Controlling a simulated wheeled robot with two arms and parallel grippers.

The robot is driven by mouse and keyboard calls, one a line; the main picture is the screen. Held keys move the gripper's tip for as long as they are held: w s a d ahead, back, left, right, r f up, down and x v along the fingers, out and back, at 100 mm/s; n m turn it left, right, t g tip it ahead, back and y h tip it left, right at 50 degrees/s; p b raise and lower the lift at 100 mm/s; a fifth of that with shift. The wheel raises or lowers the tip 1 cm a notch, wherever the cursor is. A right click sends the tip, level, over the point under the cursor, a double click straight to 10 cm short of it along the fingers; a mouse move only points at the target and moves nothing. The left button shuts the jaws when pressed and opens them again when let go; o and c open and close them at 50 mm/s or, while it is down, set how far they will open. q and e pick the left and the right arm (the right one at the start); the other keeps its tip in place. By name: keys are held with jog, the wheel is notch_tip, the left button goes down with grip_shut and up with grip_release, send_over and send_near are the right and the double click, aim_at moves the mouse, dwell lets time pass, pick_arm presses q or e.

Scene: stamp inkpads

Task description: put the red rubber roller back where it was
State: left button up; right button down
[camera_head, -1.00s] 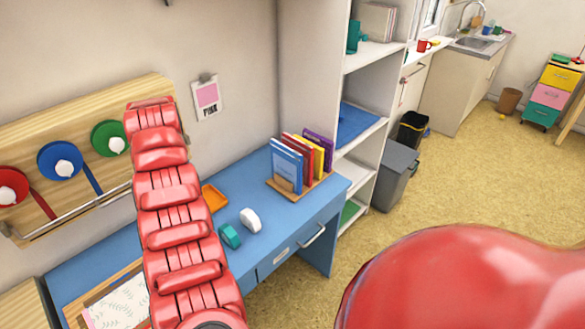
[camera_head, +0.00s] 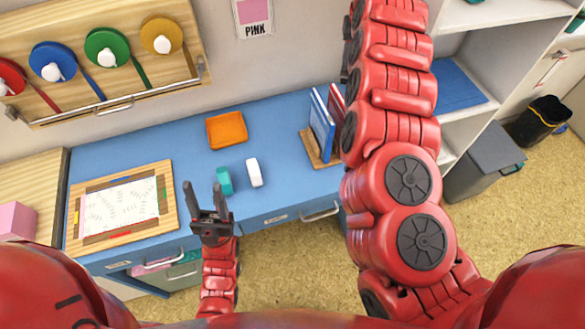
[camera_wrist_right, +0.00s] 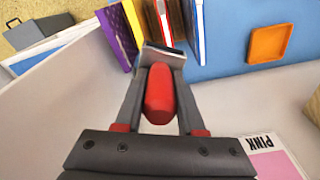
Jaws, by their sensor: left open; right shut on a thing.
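In the right wrist view my right gripper (camera_wrist_right: 162,62) is shut on the red rubber roller (camera_wrist_right: 160,95), a rounded red piece between the fingers. It is up in the air near the wall, with the books and desk beyond. In the head view my right arm runs up out of the top edge, so that gripper and the roller are hidden there. My left gripper (camera_head: 207,205) is open and empty, above the front edge of the blue desk (camera_head: 290,185), close to a teal item (camera_head: 224,181).
A white item (camera_head: 254,173) and an orange tray (camera_head: 227,130) lie on the desk. A framed patterned sheet (camera_head: 120,208) is at left. Books (camera_head: 322,125) stand at right, partly behind my arm. A wall rack (camera_head: 110,70) holds coloured reels. Shelves (camera_head: 470,85) stand at right.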

jog(key=shift+w+a+r, duration=0.15)
jog(key=shift+a+r, duration=0.2)
jog(key=shift+r, duration=0.05)
jog(key=shift+w, duration=0.35)
jog(key=shift+a, duration=0.1)
jog(key=shift+a+p, duration=0.3)
jog(key=shift+a, duration=0.05)
jog(key=shift+s+a, duration=0.1)
jog(key=shift+a, duration=0.5)
jog(key=shift+d+f, duration=0.15)
